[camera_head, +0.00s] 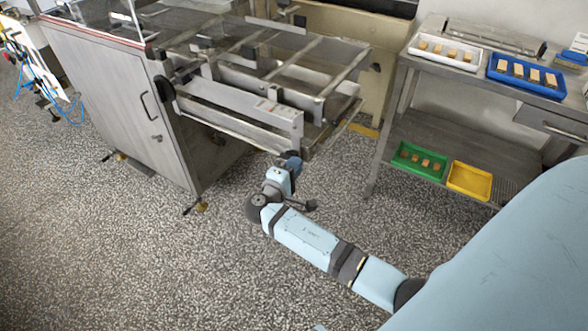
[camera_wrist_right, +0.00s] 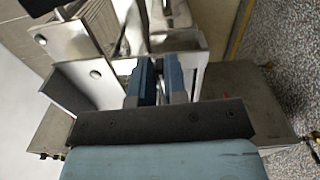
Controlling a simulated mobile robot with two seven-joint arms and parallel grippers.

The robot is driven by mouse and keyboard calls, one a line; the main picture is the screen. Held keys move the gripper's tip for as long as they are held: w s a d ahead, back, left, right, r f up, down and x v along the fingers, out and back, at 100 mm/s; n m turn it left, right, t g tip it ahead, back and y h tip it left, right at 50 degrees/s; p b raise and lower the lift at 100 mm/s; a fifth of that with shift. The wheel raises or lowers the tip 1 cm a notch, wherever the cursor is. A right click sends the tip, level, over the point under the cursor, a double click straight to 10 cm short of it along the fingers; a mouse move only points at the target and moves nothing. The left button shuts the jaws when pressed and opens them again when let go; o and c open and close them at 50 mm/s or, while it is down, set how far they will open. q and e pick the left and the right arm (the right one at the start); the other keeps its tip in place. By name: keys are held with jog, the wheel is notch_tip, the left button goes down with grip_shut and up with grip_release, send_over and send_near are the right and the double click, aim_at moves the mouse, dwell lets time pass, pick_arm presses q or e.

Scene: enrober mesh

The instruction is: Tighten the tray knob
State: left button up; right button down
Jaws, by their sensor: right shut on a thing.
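My right gripper (camera_head: 293,160) is at the near right corner of the steel conveyor frame (camera_head: 240,103), just below the end of its front side plate. In the right wrist view the two blue fingers (camera_wrist_right: 158,80) are close together, beside bright metal brackets. They are shut on a small part that I take to be the tray knob. The knob itself is hidden by the fingers, so its turn and its seating cannot be seen. The tray under the frame shows only in part. My left gripper is not in view.
A steel cabinet (camera_head: 105,100) stands left of the frame, with a black handwheel (camera_head: 164,88) between. At right, a steel table holds a white tray (camera_head: 414,46) and a blue tray (camera_head: 493,68); its lower shelf holds green (camera_head: 396,162) and yellow (camera_head: 469,180) trays. The speckled floor in front is clear.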

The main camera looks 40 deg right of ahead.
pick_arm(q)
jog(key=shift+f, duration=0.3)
pick_arm(e)
jog(key=shift+s+f+m, duration=0.1)
jog(key=shift+f+m, duration=0.25)
jog(key=shift+m, duration=0.05)
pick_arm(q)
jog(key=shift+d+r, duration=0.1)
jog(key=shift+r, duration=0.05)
pick_arm(e)
jog(key=c, duration=1.2)
grip_release()
jog(key=shift+r, duration=0.1)
jog(key=shift+o, duration=0.2)
jog(key=shift+r, duration=0.1)
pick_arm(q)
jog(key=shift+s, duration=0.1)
